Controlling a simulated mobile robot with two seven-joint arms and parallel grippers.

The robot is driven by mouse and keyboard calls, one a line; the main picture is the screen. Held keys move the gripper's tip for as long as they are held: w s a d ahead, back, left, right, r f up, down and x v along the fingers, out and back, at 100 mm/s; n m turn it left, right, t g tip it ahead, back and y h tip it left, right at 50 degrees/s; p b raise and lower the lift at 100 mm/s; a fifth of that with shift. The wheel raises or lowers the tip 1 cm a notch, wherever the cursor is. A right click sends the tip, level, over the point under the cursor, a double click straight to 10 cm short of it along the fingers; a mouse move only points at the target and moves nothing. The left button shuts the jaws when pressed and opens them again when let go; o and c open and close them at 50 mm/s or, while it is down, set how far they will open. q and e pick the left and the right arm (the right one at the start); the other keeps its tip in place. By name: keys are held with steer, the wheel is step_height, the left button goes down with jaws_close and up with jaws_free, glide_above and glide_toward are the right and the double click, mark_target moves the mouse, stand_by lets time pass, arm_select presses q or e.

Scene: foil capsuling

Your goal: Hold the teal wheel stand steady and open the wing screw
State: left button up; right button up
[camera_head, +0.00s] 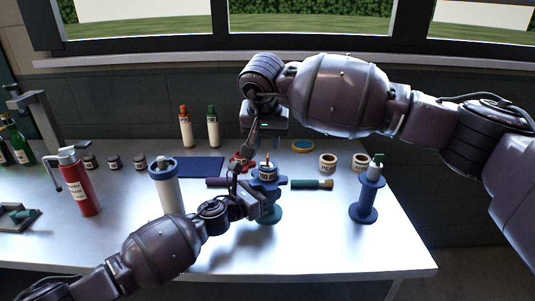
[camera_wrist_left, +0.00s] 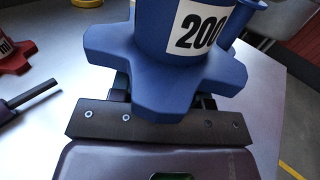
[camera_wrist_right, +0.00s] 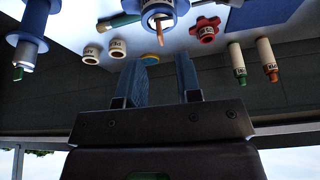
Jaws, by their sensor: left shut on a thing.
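The wheel stand has a teal base (camera_head: 267,215) and carries a blue lobed wheel (camera_head: 264,175) with a white label. The wheel fills the top of the left wrist view (camera_wrist_left: 165,75), its label reading 200. A thin copper-coloured piece (camera_head: 267,159), possibly the wing screw, stands up from its top; it also shows in the right wrist view (camera_wrist_right: 159,32). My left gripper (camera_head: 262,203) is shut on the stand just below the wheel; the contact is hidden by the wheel. My right gripper (camera_wrist_right: 168,80) is open and empty, behind and above the stand.
A blue-and-white canister (camera_head: 167,187) and red bottle (camera_head: 77,183) stand left; a blue spool stand (camera_head: 366,198) stands right. Tape rolls (camera_head: 327,163) and two bottles (camera_head: 212,127) are behind. The front right tabletop is clear.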

mark_target(268, 155)
steer(key=shift+x, duration=2.8)
jaws_close()
